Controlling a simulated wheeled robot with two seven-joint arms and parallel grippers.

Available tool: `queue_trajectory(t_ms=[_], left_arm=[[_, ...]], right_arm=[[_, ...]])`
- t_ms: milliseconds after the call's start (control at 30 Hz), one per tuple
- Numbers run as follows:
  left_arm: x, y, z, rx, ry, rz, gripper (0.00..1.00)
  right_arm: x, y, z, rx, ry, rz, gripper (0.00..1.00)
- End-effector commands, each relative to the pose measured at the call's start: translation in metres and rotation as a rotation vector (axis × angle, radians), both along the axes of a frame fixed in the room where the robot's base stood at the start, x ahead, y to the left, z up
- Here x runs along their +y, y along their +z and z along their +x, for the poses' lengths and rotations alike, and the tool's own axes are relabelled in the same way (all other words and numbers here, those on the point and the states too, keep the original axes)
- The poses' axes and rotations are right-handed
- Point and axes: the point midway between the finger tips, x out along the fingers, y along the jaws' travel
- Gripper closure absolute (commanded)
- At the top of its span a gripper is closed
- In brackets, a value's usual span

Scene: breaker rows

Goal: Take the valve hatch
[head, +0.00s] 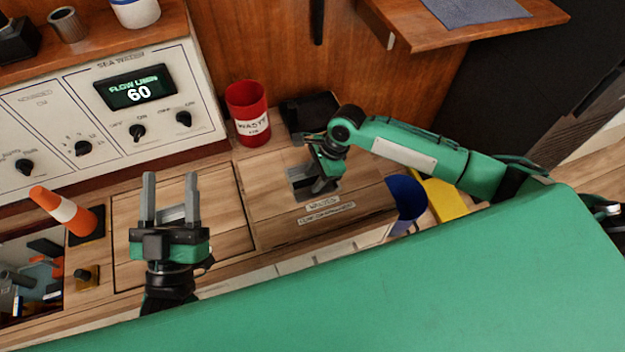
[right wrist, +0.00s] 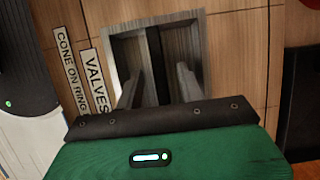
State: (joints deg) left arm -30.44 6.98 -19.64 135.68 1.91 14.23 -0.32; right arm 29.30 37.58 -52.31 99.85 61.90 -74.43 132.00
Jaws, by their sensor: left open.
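The valve hatch (head: 262,188) is a wooden panel lying flush in the counter, with a "VALVES" label (head: 323,203) near its front edge. A square recess with a grey bar across its middle is set in it, and it also shows in the right wrist view (right wrist: 157,58). My right gripper (head: 318,183) is at this recess, its fingers pointing into it. In the right wrist view its fingers (right wrist: 157,85) are apart, one on each side of the bar, with gaps showing. My left gripper (head: 171,182) is open and empty above the wooden panel to the left.
A red waste bin (head: 248,118) stands behind the hatch, with a black item (head: 309,112) beside it. An orange-and-white cone (head: 66,212) is at the left. The switch panel (head: 130,105) rises behind the counter. A blue round item (head: 406,197) and a yellow one (head: 446,198) are at the right.

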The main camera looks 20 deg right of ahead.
Motion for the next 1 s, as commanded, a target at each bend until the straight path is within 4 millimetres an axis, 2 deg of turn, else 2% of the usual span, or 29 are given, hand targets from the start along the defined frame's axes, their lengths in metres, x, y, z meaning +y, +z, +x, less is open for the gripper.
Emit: queue_trajectory(t_ms=[367,500,567,1000], left_arm=[[0.0000,0.0016,0.0000,0.000,0.000,0.000,0.45],[0.0000,0.0016,0.0000,0.000,0.000,0.000,0.45],[0.0000,0.0016,0.0000,0.000,0.000,0.000,0.45],[0.0000,0.0016,0.0000,0.000,0.000,0.000,0.45]], right_arm=[[0.0000,-0.0006,-0.0001,0.000,0.000,0.000,0.62],[0.0000,-0.0006,-0.0001,0.000,0.000,0.000,0.89],[0.0000,-0.0006,-0.0001,0.000,0.000,0.000,1.00],[0.0001,-0.0006,-0.0003,0.001,0.000,0.000,1.00]])
